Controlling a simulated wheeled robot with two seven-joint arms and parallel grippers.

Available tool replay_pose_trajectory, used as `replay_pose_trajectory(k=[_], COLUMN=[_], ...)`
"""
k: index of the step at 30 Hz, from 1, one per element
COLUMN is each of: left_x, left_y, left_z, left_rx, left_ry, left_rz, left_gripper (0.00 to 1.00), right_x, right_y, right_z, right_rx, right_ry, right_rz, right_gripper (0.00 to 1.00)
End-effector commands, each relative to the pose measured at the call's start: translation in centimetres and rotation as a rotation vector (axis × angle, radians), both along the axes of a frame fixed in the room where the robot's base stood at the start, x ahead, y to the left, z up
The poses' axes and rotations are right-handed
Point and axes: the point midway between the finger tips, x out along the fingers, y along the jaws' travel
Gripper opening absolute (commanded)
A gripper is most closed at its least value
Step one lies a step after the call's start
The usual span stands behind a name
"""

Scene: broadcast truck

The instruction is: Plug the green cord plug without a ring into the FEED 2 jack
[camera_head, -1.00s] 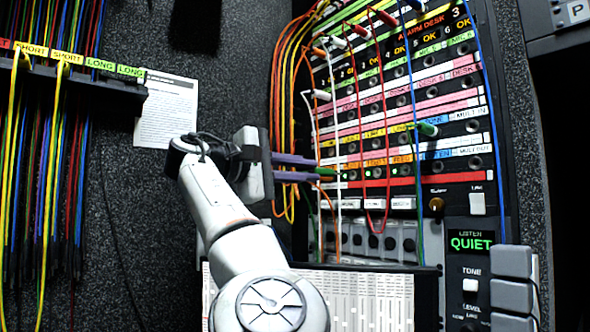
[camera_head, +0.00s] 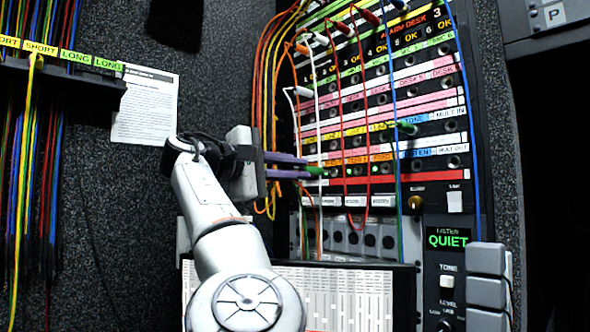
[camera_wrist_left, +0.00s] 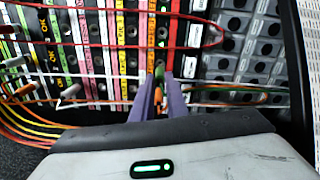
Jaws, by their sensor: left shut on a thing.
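My left gripper (camera_head: 303,167) has two purple fingers, shut on a green plug (camera_head: 316,171) just in front of the lower left of the jack panel. The plug points right, at the lowest jack row beside an orange label strip. The left wrist view also shows the fingers (camera_wrist_left: 160,97) and the green plug (camera_wrist_left: 160,71), with an orange piece between the fingers. Whether the tip touches a jack is unclear. Another green plug (camera_head: 407,128) sticks out of the panel higher and to the right. No ring can be made out, and FEED 2 is not legible. My right gripper is not in view.
The jack panel (camera_head: 425,178) has red, white, blue and orange cords hanging across its face. Orange cords (camera_head: 262,120) loop close to my left gripper. A sloping fader board (camera_head: 330,295) lies below. A cord rack (camera_head: 60,70) is at the left.

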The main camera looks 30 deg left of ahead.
Motion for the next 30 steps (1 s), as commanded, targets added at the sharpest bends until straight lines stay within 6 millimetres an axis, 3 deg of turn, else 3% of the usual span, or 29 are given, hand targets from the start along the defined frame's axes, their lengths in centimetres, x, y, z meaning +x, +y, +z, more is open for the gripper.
replay_pose_trajectory(k=[30], left_x=[0.0], left_y=[0.0], left_z=[0.0], left_rx=[0.001], left_ry=[-0.001], left_rz=[0.0], left_gripper=[0.0], right_x=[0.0], right_y=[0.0], right_z=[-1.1], right_rx=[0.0], right_ry=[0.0], right_rz=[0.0], right_gripper=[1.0])
